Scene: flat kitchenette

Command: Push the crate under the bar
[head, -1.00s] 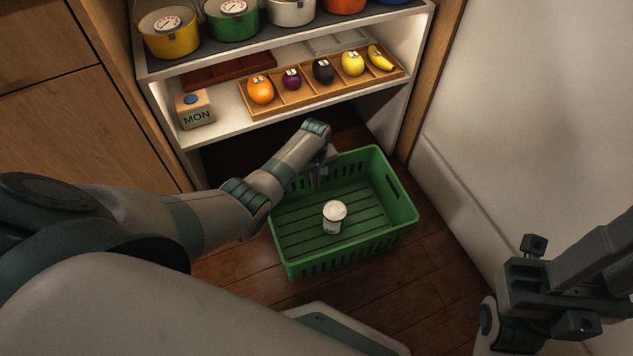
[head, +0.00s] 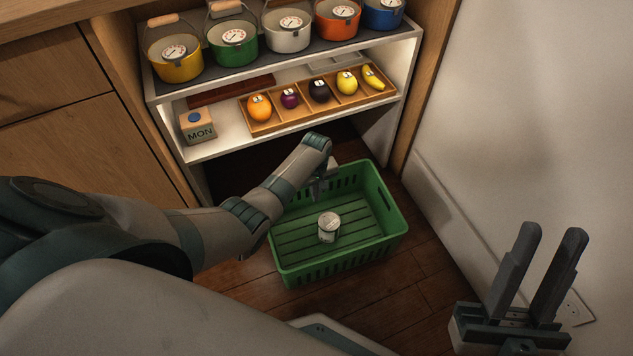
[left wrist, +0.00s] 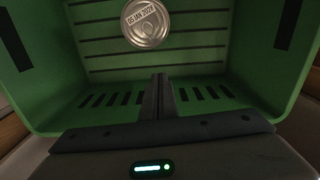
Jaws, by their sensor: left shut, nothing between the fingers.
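The green crate (head: 340,263) stands on the floor in front of the dark opening under the lower shelf (head: 225,150). A silver-white can (head: 329,228) stands inside it; its dated lid shows in the left wrist view (left wrist: 147,24). My left gripper (head: 318,192) points down at the crate's far-left side, its fingers closed together and empty. In the left wrist view the closed fingers (left wrist: 161,82) show against the crate's slotted wall (left wrist: 115,99); contact is unclear. My right gripper (head: 552,235) is open and empty at the lower right. I cannot make out a separate bar.
The shelf holds several coloured pots, a fruit tray (head: 270,126) and a MON block (head: 197,126). A wooden cabinet (head: 90,140) stands left and a pale wall (head: 520,110) right, with a socket (head: 577,308). Some floor (head: 425,270) is clear right of the crate.

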